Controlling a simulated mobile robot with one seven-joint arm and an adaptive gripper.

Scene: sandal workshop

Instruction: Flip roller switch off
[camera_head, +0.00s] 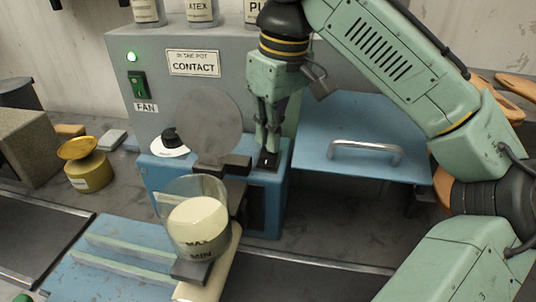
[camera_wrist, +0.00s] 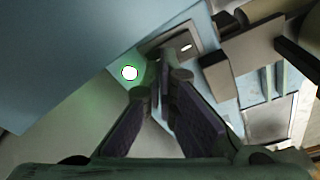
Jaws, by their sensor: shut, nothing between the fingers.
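The roller switch (camera_head: 268,160) is a small black rocker in a dark plate on top of the blue roller machine (camera_head: 262,185). In the wrist view the roller switch (camera_wrist: 186,47) shows a white mark, just beyond my fingertips. A lit lamp (camera_wrist: 129,73) beside it glows white-green; my fingers hide that lamp in the head view. My gripper (camera_head: 268,146) points down with its fingers shut and empty, directly over the switch. In the wrist view my gripper (camera_wrist: 162,82) is close to the switch plate; I cannot tell whether it touches.
A cup of cream liquid (camera_head: 198,228) stands in front of the machine. A blue lid with a handle (camera_head: 365,146) is at right. A brass pot (camera_head: 88,172) stands left.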

